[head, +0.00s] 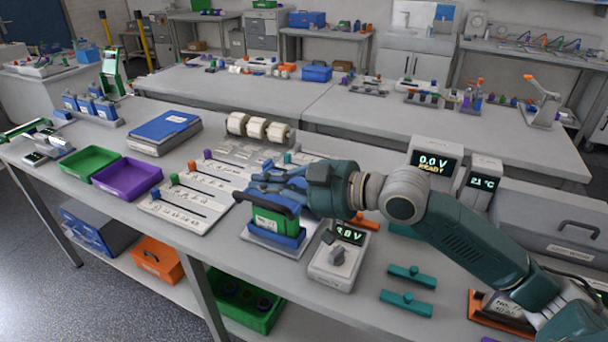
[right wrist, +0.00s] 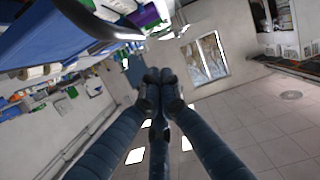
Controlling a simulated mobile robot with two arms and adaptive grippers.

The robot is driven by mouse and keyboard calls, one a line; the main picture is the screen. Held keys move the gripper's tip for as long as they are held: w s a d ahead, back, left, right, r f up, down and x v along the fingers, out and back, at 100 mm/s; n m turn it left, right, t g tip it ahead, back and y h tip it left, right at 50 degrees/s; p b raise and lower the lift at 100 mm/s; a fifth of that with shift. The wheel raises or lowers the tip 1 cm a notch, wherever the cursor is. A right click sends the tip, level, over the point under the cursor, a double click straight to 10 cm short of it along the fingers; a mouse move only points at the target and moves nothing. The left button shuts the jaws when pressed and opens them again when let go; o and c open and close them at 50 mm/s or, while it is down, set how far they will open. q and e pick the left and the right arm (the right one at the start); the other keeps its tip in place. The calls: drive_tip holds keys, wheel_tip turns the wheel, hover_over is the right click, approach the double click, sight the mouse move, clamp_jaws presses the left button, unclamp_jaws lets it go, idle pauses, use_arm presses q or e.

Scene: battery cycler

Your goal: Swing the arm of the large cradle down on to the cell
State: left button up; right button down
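The large cradle (head: 272,240) has a blue body on a pale base plate, near the middle of the bench. A green cell (head: 268,222) stands upright in it. A dark curved bar, which looks like the cradle's arm (head: 262,202), crosses just at the cell's top; I cannot tell whether it touches. My right gripper (head: 262,187) is just above and behind this bar, reaching in from the right. In the right wrist view its fingers (right wrist: 159,78) are together with nothing seen between them. Its body hides part of the cradle's back. My left gripper is not in view.
A meter (head: 333,258) with a grey knob stands close right of the cradle. Slotted white boards (head: 188,205) lie to the left, with purple (head: 128,178) and green (head: 90,163) trays beyond. Teal bars (head: 407,302) lie at the right front.

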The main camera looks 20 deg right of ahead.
use_arm(q)
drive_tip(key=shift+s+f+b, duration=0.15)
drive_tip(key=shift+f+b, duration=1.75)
drive_tip(key=shift+b, duration=0.6)
use_arm(e)
drive_tip(key=v, duration=1)
drive_tip(key=shift+s+a+r, duration=0.2)
drive_tip(key=shift+s+r, duration=0.05)
drive_tip(key=shift+r, duration=0.1)
